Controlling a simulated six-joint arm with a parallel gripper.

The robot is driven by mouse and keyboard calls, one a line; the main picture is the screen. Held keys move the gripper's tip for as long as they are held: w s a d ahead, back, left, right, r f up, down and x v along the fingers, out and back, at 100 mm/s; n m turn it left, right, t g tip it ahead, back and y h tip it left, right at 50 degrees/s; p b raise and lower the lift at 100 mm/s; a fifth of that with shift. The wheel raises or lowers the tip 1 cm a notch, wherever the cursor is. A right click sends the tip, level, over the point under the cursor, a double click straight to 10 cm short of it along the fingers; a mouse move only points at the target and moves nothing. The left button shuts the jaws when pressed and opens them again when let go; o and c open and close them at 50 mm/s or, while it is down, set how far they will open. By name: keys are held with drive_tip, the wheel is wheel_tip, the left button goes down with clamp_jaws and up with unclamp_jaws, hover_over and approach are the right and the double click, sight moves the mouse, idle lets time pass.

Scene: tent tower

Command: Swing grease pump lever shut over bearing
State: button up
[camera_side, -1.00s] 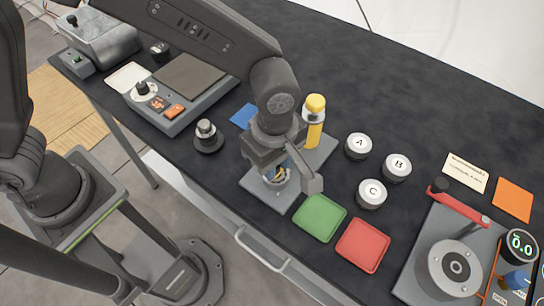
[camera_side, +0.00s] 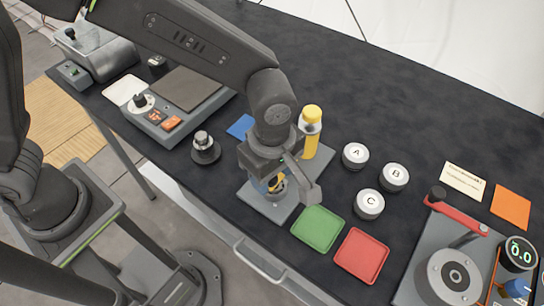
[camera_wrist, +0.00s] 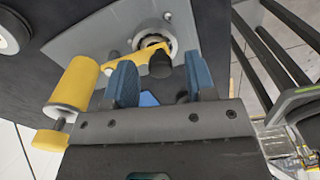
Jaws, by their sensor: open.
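The grease pump has a yellow cylinder (camera_side: 310,138) standing upright on a grey plate (camera_side: 263,204); it shows in the wrist view (camera_wrist: 75,85). A yellow lever (camera_wrist: 125,57) with a black knob (camera_wrist: 160,64) reaches across to the near edge of the round metal bearing (camera_wrist: 154,34), partly covering its opening. My gripper (camera_wrist: 162,78) is open. Its blue fingers stand apart, one on each side of the knob in the wrist view; contact with the knob cannot be told. In the side view my gripper (camera_side: 268,180) is low over the bearing and hides much of it.
A green tray (camera_side: 318,228) and a red tray (camera_side: 361,255) lie in front of the plate. White buttons A (camera_side: 355,155), B (camera_side: 394,176) and C (camera_side: 369,203) stand to its right. A red-handled device (camera_side: 455,213) is at far right.

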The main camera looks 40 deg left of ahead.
wheel_tip(320, 180, up, 14)
drive_tip(key=shift+f, duration=0.2)
idle(0.4)
drive_tip(key=s+a+r+m+t, duration=0.1)
drive_tip(key=s+a+m+t, duration=0.1)
drive_tip(key=s+a+m, duration=0.2)
drive_tip(key=s+a+r+m+t, duration=0.1)
drive_tip(key=s+a+m+t, duration=0.2)
drive_tip(key=a+m, duration=0.8)
drive_tip(key=s+a, duration=0.1)
drive_tip(key=a, duration=0.9)
drive_tip(key=shift+s+a+m+t, duration=0.2)
drive_tip(key=shift+s+m+t, duration=0.1)
drive_tip(key=shift+r, duration=0.15)
drive_tip(key=shift+c, duration=0.4)
